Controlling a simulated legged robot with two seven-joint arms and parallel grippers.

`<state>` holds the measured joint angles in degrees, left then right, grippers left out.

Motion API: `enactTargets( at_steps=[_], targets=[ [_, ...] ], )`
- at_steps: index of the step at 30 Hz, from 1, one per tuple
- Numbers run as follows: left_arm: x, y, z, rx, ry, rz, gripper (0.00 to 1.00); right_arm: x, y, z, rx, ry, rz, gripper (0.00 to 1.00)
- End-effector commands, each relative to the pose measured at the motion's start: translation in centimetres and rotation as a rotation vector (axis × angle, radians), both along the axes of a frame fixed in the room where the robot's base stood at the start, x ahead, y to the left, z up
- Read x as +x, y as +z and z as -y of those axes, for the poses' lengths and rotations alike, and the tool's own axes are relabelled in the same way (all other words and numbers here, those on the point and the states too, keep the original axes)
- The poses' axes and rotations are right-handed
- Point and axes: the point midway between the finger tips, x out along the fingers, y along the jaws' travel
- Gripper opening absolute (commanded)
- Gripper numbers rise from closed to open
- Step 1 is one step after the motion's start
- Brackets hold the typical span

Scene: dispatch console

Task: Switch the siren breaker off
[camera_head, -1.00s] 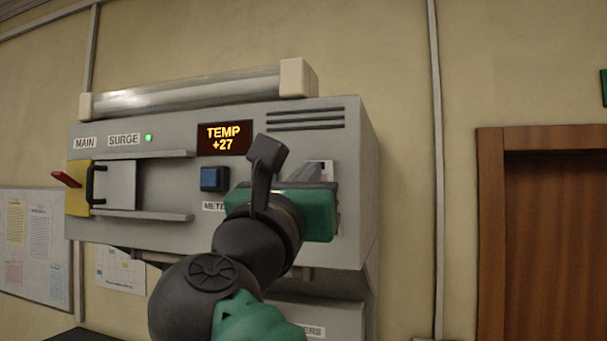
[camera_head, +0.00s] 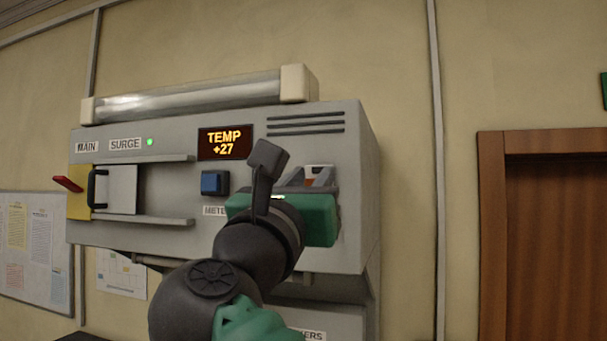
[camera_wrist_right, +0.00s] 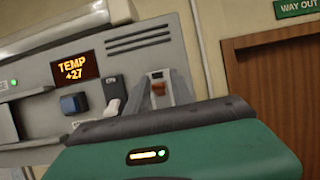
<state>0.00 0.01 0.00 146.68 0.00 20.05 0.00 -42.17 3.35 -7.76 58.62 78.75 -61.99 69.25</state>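A grey wall console (camera_head: 355,200) fills the middle of the head view. No siren label is readable; my green gripper body covers the panel below. My left gripper is not in view.
A blue button (camera_head: 214,182) and a lit TEMP +27 display (camera_head: 225,143) are left of my right gripper. A pale switch (camera_wrist_right: 114,95) shows beside the button in the wrist view. A red lever (camera_head: 68,184) sticks out at far left. A wooden door (camera_head: 545,240) is right.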

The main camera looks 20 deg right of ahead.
Motion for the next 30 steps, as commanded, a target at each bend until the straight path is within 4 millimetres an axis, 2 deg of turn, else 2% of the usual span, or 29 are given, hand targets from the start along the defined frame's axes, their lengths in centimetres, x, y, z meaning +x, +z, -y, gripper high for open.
enactTargets(
  at_steps=[1,18,20,30],
  targets=[
    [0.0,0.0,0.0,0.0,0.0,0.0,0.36,0.6,-0.7,-0.2,-0.004,0.002,-0.015,0.45],
    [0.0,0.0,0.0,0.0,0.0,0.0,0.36,0.7,-0.7,-0.6,-0.007,0.004,-0.016,0.45],
    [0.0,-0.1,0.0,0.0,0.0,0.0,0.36,1.4,-0.8,0.0,-0.006,-0.001,-0.016,0.45],
    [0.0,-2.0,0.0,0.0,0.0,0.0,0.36,-0.4,-2.1,-1.4,-0.004,0.003,-0.017,0.45]
  ],
)
